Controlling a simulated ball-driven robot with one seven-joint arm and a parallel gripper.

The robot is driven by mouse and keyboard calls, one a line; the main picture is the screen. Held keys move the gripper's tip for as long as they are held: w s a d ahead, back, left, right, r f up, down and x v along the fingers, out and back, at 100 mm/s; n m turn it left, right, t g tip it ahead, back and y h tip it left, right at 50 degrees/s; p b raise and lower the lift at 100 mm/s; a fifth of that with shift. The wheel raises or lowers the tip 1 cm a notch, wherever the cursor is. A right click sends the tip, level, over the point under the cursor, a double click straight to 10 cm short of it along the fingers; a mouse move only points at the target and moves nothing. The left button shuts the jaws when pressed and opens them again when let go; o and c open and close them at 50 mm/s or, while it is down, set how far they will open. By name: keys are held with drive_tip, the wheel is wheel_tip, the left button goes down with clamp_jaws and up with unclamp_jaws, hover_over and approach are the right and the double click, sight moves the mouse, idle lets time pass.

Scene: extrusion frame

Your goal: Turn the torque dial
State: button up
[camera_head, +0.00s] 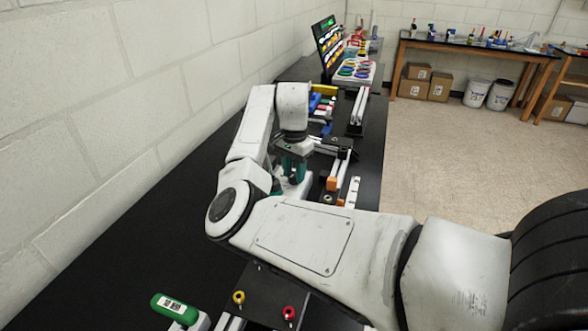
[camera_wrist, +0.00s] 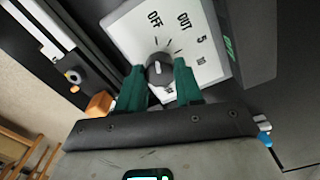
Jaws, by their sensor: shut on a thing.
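The torque dial (camera_wrist: 159,69) is a dark round knob on a white plate (camera_wrist: 130,32) marked OFF, OUT, 5 and 10 in the wrist view. My gripper (camera_wrist: 160,80) has two green fingers, one on each side of the dial, and is shut on it. The dial's light mark points up toward the space between OFF and OUT. In the head view my gripper (camera_head: 293,165) is low over the black bench, and the dial is hidden behind my arm and fingers.
A green display (camera_wrist: 229,48) is right of the plate. An orange block (camera_wrist: 99,104) lies left of my fingers; metal rails (camera_head: 341,160) run beside my gripper. A green-handled item (camera_head: 174,308) and yellow and red rings are at the near edge. The left bench (camera_head: 140,220) is clear beside the wall.

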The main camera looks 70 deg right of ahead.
sight(294, 174)
drive_tip(key=o, duration=1)
drive_tip(key=shift+o, duration=0.2)
drive_tip(key=shift+r, duration=0.15)
wheel_tip(294, 174, up, 10)
drive_tip(key=b, duration=0.1)
drive_tip(key=shift+r, duration=0.25)
